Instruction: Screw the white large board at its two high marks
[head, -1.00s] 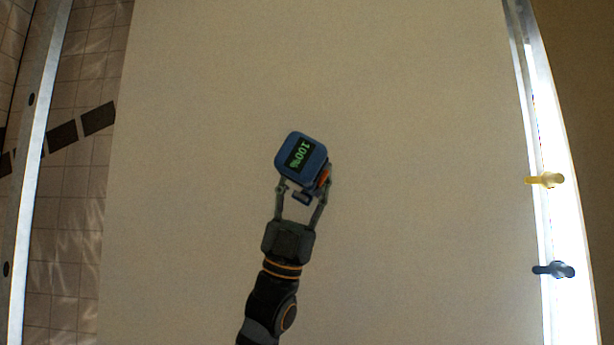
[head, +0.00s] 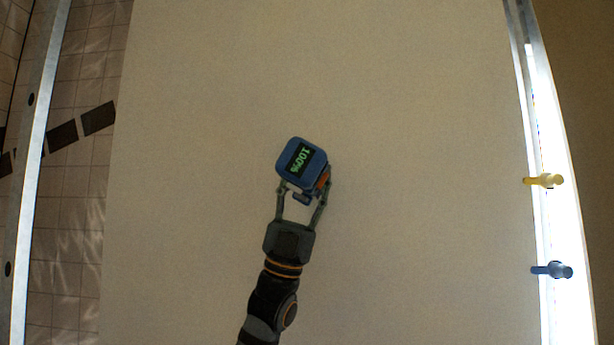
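The white large board (head: 420,120) fills the middle of the head view as a broad, plain beige-looking surface. No marks are visible on it. My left gripper (head: 301,197) comes up from the bottom edge, left of the middle, and is shut on a blue power screwdriver (head: 297,163). The tool's squarish end with a green "100%" display faces the camera, with a bit of orange at its side. The tool appears in front of the board; its tip is hidden, so I cannot tell whether it touches. My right gripper is not in view.
A metal rail (head: 37,150) runs down the left side, beside a tiled area (head: 75,200) with dark tiles. A bright strip (head: 562,225) runs down the right side, with a yellow peg (head: 543,181) and a dark blue peg (head: 552,270). The board around the tool is clear.

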